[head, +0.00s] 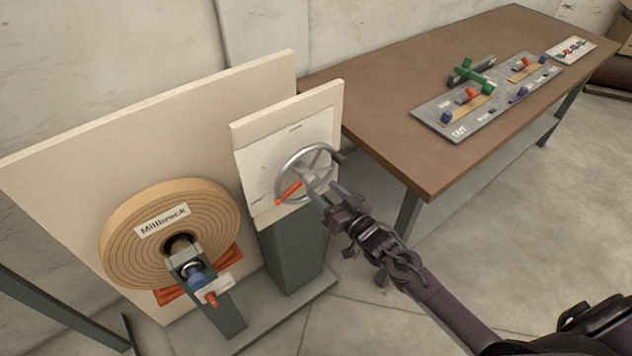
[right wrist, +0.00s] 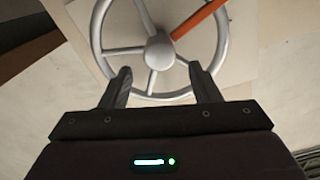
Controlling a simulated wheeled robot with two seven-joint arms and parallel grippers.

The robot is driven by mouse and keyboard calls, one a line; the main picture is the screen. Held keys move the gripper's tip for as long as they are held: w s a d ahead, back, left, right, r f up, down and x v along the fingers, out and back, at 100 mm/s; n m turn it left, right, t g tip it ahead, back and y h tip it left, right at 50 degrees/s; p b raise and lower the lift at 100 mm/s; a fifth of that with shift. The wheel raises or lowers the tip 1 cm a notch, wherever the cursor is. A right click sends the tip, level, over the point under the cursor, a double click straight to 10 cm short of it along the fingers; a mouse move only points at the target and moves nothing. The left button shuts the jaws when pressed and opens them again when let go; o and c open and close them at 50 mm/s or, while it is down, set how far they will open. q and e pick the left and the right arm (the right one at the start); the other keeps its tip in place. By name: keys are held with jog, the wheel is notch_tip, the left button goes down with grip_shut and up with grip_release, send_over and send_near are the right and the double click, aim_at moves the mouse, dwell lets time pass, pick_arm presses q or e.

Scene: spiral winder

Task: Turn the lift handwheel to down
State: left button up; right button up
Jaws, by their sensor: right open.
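The lift handwheel (head: 307,173) is a grey spoked wheel on a cream panel (head: 250,160) that stands on a dark green post. An orange bar (head: 288,192) shows at the wheel's lower left. In the right wrist view the handwheel (right wrist: 158,50) fills the upper middle, and the orange bar (right wrist: 198,20) runs from near the hub to the upper right. My right gripper (head: 325,194) is at the wheel's lower right. Its fingers (right wrist: 160,82) are open, one on each side of a lower part of the wheel; I cannot tell whether they touch it. My left gripper is not in view.
A brown table (head: 390,110) at the right holds a grey control board (head: 455,125) and a small white board (head: 590,43).

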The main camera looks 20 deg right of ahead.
aim_at(316, 181)
jog(key=shift+x, duration=1.85)
grip_shut()
jog(key=shift+d, duration=0.15)
